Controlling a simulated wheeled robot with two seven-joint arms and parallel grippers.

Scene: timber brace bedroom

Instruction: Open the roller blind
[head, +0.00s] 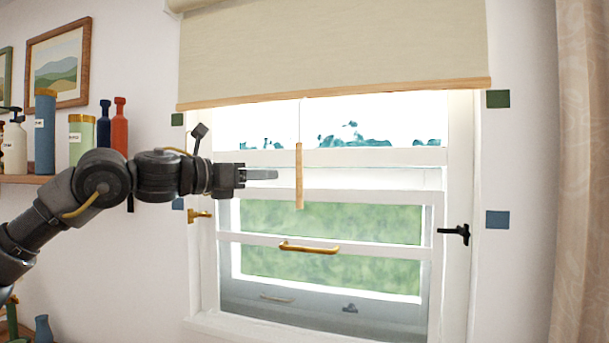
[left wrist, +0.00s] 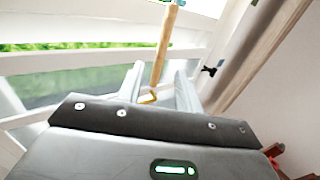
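The beige roller blind (head: 330,45) hangs over the top of the window, its wooden bottom bar (head: 390,91) slightly tilted. A thin cord runs down from the bar to a wooden pull handle (head: 299,180), which hangs free in front of the window. My left gripper (head: 275,174) points right towards the handle, with a small gap between fingertips and handle in the head view. In the left wrist view the fingers stand apart, open, and the wooden handle (left wrist: 164,50) appears between them. I see no contact. My right gripper is not in view.
The white sash window has a brass handle (head: 309,248) below and a black latch (head: 454,233) at right. A shelf (head: 25,179) with bottles stands at left, near my arm. A patterned curtain (head: 583,170) hangs at far right.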

